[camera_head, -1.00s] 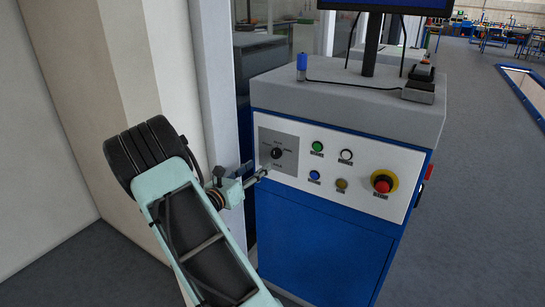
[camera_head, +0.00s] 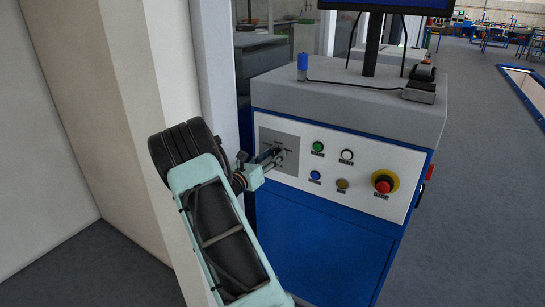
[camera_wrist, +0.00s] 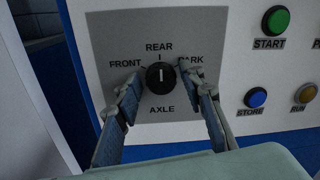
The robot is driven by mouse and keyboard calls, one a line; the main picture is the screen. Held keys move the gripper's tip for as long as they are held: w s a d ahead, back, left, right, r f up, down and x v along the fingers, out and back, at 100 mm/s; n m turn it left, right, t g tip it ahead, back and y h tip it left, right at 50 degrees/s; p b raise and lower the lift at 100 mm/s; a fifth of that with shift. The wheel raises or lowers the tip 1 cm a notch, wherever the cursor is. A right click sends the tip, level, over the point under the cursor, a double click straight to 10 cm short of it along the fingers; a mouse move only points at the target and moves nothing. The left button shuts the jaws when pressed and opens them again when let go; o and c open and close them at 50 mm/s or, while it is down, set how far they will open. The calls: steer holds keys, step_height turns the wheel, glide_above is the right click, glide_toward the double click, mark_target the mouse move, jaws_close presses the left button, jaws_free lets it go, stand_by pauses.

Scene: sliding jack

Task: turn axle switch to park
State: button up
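The axle switch (camera_wrist: 161,77) is a round black knob on a grey plate (camera_wrist: 105,32). The plate is marked FRONT at left, REAR at top, PARK at right and AXLE below. The knob's white line points up toward REAR. In the wrist view my gripper (camera_wrist: 166,87) is open, with one finger left of the knob and the other right of it, partly over the PARK label. Gaps show between the fingers and the knob. In the head view my gripper (camera_head: 277,156) is at the plate (camera_head: 292,142) and hides the knob.
Right of the plate are a green START button (camera_wrist: 276,20), a blue STORE button (camera_wrist: 256,97) and a yellow RUN button (camera_wrist: 306,93). A red emergency stop (camera_head: 383,185) sits further right. A pale wall (camera_head: 100,100) stands left of my arm.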

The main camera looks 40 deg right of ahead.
steer(key=c, duration=0.8)
steer(key=shift+f+b, duration=0.1)
steer(key=shift+b, duration=0.25)
steer(key=m+b, duration=1.1)
steer(key=b, duration=0.4)
steer(key=shift+s+y, duration=0.15)
steer(key=shift+y, duration=0.15)
steer(key=shift+m+b, duration=0.4)
steer(key=shift+b, duration=0.1)
steer(key=o, duration=1.1)
